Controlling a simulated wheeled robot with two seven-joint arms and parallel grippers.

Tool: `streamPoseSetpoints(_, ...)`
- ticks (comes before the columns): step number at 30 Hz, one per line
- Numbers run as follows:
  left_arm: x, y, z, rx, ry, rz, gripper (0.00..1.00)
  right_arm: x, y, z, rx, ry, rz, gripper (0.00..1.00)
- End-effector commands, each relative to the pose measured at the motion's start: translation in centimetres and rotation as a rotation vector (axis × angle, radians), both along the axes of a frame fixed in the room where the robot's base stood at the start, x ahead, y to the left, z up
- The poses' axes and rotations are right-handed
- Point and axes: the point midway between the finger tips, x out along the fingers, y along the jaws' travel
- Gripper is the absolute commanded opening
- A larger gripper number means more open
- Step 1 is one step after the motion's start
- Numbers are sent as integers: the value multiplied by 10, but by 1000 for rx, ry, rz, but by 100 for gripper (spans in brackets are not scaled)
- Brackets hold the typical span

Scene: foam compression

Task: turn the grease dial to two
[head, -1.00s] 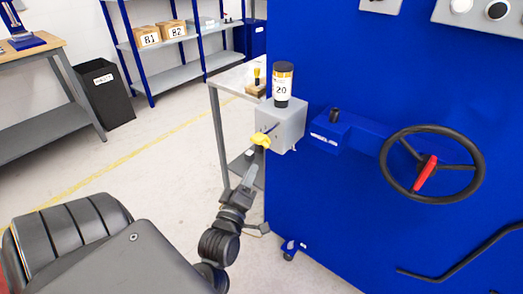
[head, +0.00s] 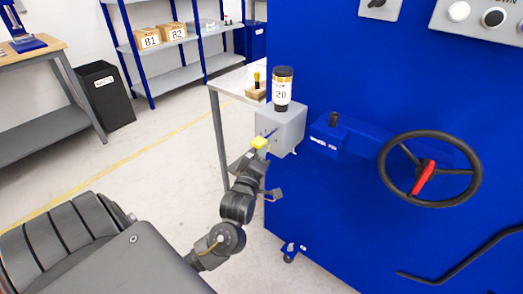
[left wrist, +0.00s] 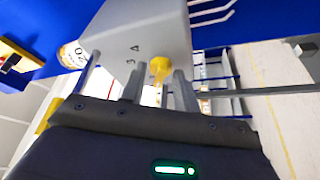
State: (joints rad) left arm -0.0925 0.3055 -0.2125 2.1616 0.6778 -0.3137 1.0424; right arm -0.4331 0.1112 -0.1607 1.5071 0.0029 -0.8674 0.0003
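The yellow dial (head: 259,143) sits on the front of a grey grease box (head: 288,125) fixed to the blue machine. In the left wrist view, the dial (left wrist: 160,67) shows on the box face (left wrist: 150,25), with small dark marks beside it that are hard to read. My left gripper (head: 252,157) is right at the dial, just below it in the head view. In the left wrist view, the left gripper (left wrist: 159,90) has its fingers apart, with the dial between and slightly beyond the tips. Contact cannot be made out. My right gripper is not in view.
The blue machine (head: 340,200) fills the right, with a black handwheel (head: 430,205). A small table (head: 235,85) stands behind the box. Open floor lies to the left.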

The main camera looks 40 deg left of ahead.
Motion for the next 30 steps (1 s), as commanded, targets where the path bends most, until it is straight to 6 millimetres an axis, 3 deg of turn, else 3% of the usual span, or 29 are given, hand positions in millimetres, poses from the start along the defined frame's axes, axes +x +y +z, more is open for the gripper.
streamPoseSetpoints(4, 0, 0, 0, 1, 0, 0, 28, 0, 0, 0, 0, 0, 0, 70)
streamPoseSetpoints(10, 0, 0, 0, 1, 0, 0, 2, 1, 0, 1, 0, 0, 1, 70)
streamPoseSetpoints(20, -1, 0, -1, 62, 4, 1, 2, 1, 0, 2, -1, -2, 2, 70)
streamPoseSetpoints(30, 0, 2, -2, 306, 9, 2, 2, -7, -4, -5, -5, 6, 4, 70)
